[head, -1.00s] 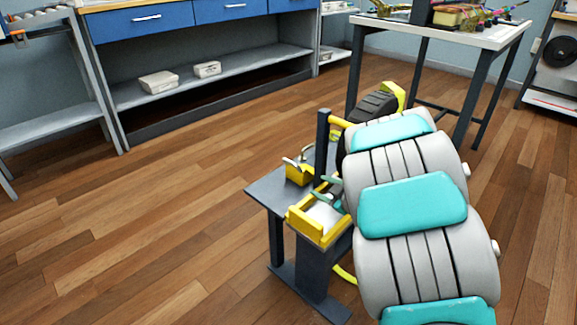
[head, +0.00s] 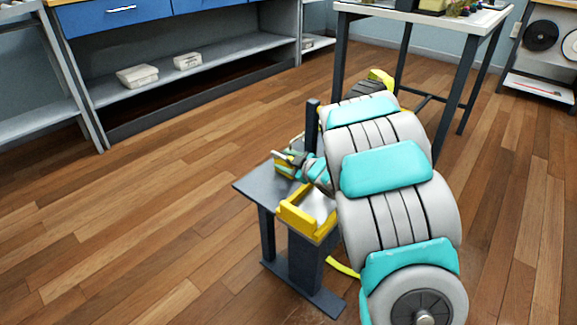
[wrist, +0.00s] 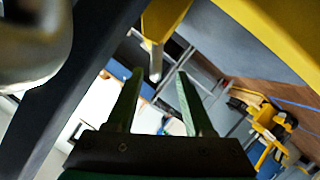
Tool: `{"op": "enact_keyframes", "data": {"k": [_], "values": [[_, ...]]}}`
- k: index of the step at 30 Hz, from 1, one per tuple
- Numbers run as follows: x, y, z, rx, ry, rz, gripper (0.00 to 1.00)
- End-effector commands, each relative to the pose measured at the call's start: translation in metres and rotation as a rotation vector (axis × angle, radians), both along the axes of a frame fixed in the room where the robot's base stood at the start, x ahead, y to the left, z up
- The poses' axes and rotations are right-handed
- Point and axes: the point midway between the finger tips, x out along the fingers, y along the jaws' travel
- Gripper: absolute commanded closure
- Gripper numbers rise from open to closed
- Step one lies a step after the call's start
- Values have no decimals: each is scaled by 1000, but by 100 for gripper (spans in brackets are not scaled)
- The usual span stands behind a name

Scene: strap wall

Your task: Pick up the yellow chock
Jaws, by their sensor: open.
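In the wrist view, a yellow piece with a pale peg (wrist: 165,20), which looks like the chock, hangs in from the top. My gripper's two green fingers (wrist: 160,90) are open. The peg's tip shows between and just beyond them, with gaps to both sides. I cannot tell whether anything touches.
A yellow-edged tray (head: 305,222) lies at the stand's near edge. A dark post (head: 312,125) rises behind the chock. A white-topped table (head: 420,14) stands behind, and shelving (head: 215,75) at back left. The wooden floor at left is clear.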

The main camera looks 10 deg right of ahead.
Motion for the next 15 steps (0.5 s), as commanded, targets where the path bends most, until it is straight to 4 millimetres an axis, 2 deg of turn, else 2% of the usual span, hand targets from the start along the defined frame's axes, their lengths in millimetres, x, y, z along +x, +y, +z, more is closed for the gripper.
{"op": "enact_keyframes", "data": {"k": [7, 15], "values": [[34, 17, -2, 1, 1, 3, 48], [41, 18, -5, -1, 1, 1, 48]]}}
